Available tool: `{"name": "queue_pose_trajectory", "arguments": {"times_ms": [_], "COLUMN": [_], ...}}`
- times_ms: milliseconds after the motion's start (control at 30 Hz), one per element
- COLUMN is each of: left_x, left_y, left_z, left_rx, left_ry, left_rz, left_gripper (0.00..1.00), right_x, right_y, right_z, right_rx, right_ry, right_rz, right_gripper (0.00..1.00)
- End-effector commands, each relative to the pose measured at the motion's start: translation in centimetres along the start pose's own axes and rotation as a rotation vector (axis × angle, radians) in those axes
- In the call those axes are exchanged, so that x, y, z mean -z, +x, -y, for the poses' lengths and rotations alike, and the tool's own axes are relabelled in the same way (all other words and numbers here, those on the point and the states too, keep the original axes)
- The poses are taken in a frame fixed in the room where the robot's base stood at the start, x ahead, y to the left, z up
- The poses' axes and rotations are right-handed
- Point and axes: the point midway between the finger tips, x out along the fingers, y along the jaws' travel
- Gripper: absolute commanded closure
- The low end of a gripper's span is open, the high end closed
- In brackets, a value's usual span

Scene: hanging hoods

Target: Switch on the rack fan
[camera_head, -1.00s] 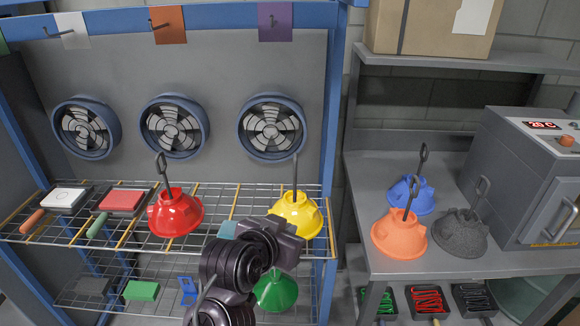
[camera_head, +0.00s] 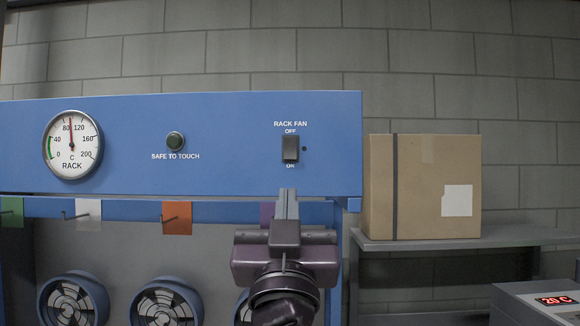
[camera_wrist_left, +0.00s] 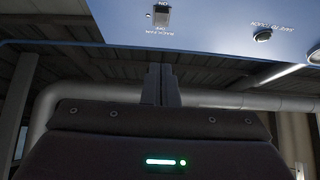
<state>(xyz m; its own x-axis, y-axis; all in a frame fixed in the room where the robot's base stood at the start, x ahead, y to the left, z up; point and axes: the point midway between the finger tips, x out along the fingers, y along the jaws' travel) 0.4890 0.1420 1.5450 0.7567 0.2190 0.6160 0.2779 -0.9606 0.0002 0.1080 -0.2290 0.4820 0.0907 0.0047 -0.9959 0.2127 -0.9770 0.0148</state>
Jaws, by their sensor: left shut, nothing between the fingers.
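The rack fan switch (camera_head: 290,149) is a dark rocker on the blue panel (camera_head: 225,120), with OFF printed above it and ON below. A small dark dot sits to its right. In the left wrist view the switch (camera_wrist_left: 161,17) appears upside down near the top edge. My left gripper (camera_head: 287,192) is shut and empty, its fingers pointing up just below the switch in the picture. Its fingertips (camera_wrist_left: 163,67) also show in the left wrist view, apart from the switch. My right gripper is out of view.
A round gauge (camera_head: 72,145) reads about 90 C. A dark green SAFE TO TOUCH lamp (camera_head: 175,141) sits mid-panel. Coloured tags, one orange (camera_head: 177,217), hang under the panel. A cardboard box (camera_head: 424,187) stands on the shelf (camera_head: 460,240) at right. The panel front is otherwise clear.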

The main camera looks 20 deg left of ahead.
Motion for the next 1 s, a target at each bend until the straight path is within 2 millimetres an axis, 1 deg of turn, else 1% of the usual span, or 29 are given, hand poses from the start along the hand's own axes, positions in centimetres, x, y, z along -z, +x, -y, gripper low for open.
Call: {"name": "queue_pose_trajectory", "arguments": {"times_ms": [167,267,600,667,700,800,1000], "left_x": [0.1,0.3,0.5,0.5,-0.2,-1.5,-2.7], "left_y": [0.8,2.2,9.5,10.6,11.1,11.9,12.8], "left_z": [0.0,0.0,0.1,0.1,0.0,0.0,0.0], "left_rx": [0.0,0.0,0.001,0.0,0.0,-0.002,-0.002], "left_ry": [0.002,0.004,0.005,0.004,0.006,0.005,0.001], "left_rz": [0.0,0.0,0.002,0.001,0.005,0.004,0.002], "left_gripper": [1.0,1.0,1.0,1.0,1.0,1.0,1.0], "right_x": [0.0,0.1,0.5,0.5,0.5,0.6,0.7], "right_y": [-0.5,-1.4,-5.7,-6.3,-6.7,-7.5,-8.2], "right_z": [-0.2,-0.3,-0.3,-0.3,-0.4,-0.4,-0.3], "right_rx": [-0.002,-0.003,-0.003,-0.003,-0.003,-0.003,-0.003], "right_ry": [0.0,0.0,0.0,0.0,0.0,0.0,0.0], "right_rz": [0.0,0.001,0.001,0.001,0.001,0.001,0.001], "right_gripper": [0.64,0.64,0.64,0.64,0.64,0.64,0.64]}}
